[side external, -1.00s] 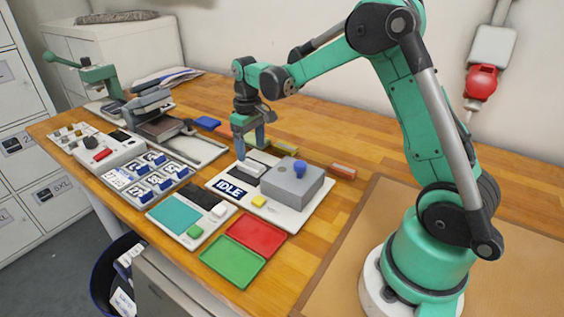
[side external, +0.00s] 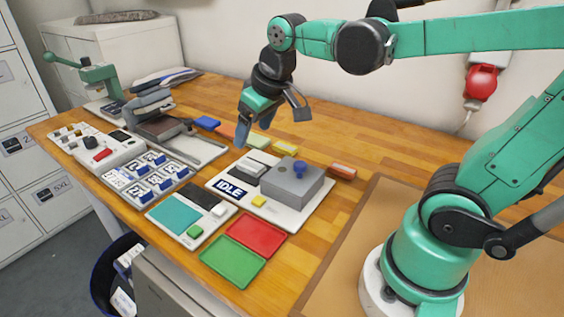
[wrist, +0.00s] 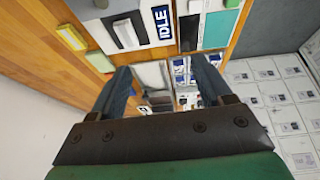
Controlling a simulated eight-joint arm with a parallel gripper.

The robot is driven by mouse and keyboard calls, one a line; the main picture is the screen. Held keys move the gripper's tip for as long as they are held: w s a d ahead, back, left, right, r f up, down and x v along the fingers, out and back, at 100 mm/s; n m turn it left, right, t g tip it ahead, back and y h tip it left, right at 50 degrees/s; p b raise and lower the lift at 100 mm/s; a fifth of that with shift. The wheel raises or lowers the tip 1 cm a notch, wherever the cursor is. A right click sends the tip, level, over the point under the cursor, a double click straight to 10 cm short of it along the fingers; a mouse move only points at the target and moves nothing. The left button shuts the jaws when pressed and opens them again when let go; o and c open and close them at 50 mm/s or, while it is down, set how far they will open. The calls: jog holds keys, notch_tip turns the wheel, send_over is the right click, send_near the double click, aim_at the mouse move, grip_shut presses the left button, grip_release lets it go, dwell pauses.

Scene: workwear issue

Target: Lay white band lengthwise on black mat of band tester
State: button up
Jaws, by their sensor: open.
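The band tester (side external: 293,208) is a pale plate with an IDLE display, a grey block and a blue knob. The white band (side external: 249,165) lies on its black mat (side external: 263,172), and the long sides of the two seem to run the same way. The band also shows in the wrist view (wrist: 125,33) as a white strip against dark. My gripper (side external: 253,131) is above and behind the mat, tilted, open and empty. In the wrist view its two fingers (wrist: 160,68) stand apart with nothing between them.
Blue (side external: 207,123), orange, pale green (side external: 258,142) and yellow (side external: 285,147) bands lie behind the tester. A red-orange one (side external: 342,171) is to its right. Red (side external: 256,232) and green (side external: 232,262) trays are in front. A teal-padded panel (side external: 175,215) stands at the left.

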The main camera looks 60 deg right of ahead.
jog(key=s+a+f, duration=0.1)
jog(key=s+t, duration=0.1)
jog(key=s+a+f+t, duration=0.1)
jog(key=s, duration=0.1)
jog(key=shift+s+a+f, duration=0.1)
jog(key=shift+a+f, duration=0.2)
jog(key=shift+a, duration=0.05)
